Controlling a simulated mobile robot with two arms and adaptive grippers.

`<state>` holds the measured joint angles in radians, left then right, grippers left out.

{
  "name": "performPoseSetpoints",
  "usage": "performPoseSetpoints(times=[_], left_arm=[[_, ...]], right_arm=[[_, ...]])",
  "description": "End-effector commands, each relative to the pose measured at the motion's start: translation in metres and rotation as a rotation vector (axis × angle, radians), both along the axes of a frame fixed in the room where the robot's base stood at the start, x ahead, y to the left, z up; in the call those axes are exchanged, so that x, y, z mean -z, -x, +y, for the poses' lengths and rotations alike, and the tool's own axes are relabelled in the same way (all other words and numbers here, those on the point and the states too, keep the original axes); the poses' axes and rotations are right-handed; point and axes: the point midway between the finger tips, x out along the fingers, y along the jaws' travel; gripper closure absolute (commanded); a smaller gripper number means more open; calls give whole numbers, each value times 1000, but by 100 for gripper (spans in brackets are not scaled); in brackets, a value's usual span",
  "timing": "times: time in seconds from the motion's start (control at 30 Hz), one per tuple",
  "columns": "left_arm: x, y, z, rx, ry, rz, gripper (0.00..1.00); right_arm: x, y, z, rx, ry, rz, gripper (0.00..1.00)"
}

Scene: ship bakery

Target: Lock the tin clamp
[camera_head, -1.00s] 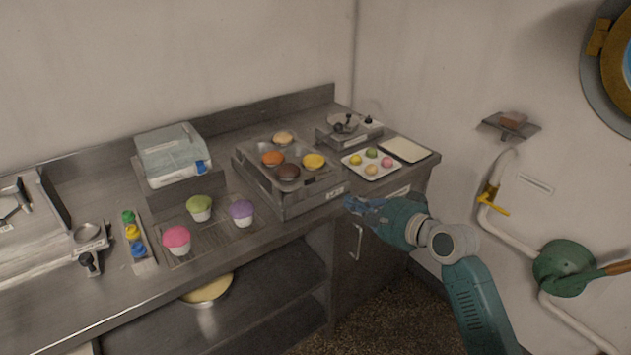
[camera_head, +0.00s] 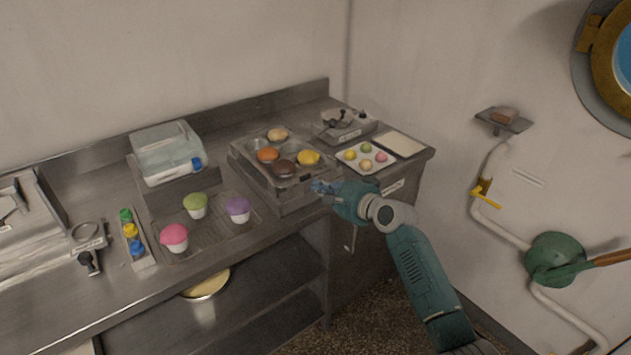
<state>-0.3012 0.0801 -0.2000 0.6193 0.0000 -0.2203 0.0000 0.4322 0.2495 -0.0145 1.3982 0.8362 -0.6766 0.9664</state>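A muffin tin (camera_head: 264,174) with several coloured muffins sits on a raised metal stand on the counter. Which fitting is the tin clamp I cannot tell for sure; the labels are too small to read. A small metal device (camera_head: 345,129) with a black lever stands behind and to the right of the tin. My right gripper (camera_head: 319,188) is at the front right corner of the tin's stand, pointing left. Its fingers are small and blurred, so their opening is unclear. I cannot tell whether it touches the stand. My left gripper is out of view.
Three cupcakes stand on a rack (camera_head: 216,238) at the front. A small pastry tray (camera_head: 350,165) and a pale board (camera_head: 400,144) lie at right. A ring fitting with a black knob (camera_head: 87,260) is at left. A green valve (camera_head: 555,258) is on the right wall.

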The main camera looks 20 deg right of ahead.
Motion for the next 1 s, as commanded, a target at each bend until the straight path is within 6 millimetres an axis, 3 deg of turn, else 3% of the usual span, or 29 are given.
performPoseSetpoints(times=[0.2,0.67,1.0], left_arm=[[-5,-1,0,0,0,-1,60],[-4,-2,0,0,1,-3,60],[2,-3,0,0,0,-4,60]], right_arm=[[-1,-18,7,-1,0,0,100],[0,-22,7,0,-1,1,100],[1,-38,0,0,0,0,100]])
